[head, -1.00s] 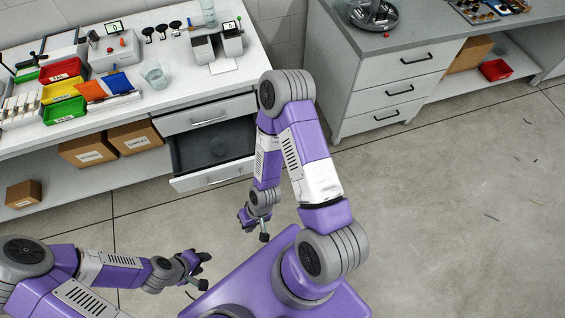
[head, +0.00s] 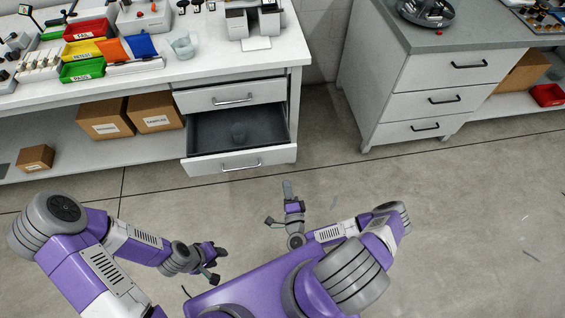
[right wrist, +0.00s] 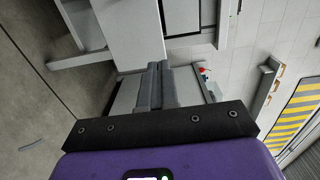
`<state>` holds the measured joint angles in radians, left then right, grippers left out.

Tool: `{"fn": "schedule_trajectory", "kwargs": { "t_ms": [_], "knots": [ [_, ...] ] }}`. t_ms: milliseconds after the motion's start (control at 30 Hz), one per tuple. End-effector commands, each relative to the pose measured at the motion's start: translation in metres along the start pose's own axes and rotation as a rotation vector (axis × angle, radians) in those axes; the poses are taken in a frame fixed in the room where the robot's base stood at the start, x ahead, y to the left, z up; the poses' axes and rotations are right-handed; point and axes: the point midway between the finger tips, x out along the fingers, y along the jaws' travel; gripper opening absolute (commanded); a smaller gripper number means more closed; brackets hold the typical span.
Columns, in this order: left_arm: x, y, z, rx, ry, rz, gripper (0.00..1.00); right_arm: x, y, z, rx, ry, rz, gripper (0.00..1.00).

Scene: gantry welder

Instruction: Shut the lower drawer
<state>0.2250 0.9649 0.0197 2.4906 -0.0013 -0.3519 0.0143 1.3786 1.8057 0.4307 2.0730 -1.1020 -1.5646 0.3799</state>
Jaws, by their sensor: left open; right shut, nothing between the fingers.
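My left gripper (head: 217,265) is open and empty, low in the head view, nearer to me than the drawer.
The upper drawer (head: 230,95) above is shut. Cardboard boxes (head: 155,113) stand on the shelf left of the drawer. A grey-topped cabinet (head: 425,100) with several drawers stands to the right. Bare floor (head: 330,150) lies between it and the workbench and in front of both.

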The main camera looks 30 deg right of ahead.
Motion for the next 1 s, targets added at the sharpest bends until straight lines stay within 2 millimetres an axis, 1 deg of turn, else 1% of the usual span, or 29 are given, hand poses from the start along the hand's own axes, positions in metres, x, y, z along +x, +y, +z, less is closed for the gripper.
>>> {"fn": "schedule_trajectory", "kwargs": {
  "t_ms": [33, 167, 267, 500, 700, 833, 1000],
  "knots": [
    [0.002, -0.001, 0.0, 0.0, 0.001, 0.0, 0.43, 0.002, 0.001, -0.004, 0.008, 0.022, -0.011, 0.0],
    [0.004, -0.002, 0.0, 0.0, 0.001, 0.0, 0.43, 0.014, -0.001, -0.006, 0.01, 0.03, -0.02, 0.0],
    [0.008, -0.003, -0.001, 0.0, 0.001, 0.0, 0.43, 0.031, -0.001, -0.006, 0.008, 0.028, -0.02, 0.0],
    [0.02, -0.007, -0.001, 0.0, 0.001, 0.0, 0.43, 0.084, 0.0, -0.007, 0.007, 0.027, -0.017, 0.0],
    [0.029, -0.011, -0.001, 0.0, 0.0, 0.0, 0.43, 0.119, -0.001, -0.008, 0.008, 0.026, -0.016, 0.0],
    [0.032, -0.012, -0.002, 0.0, 0.0, 0.0, 0.43, 0.132, -0.001, -0.008, 0.008, 0.026, -0.015, 0.0],
    [0.034, -0.013, -0.002, 0.0, 0.0, 0.0, 0.43, 0.139, -0.002, -0.008, 0.009, 0.025, -0.013, 0.0]
  ]
}}
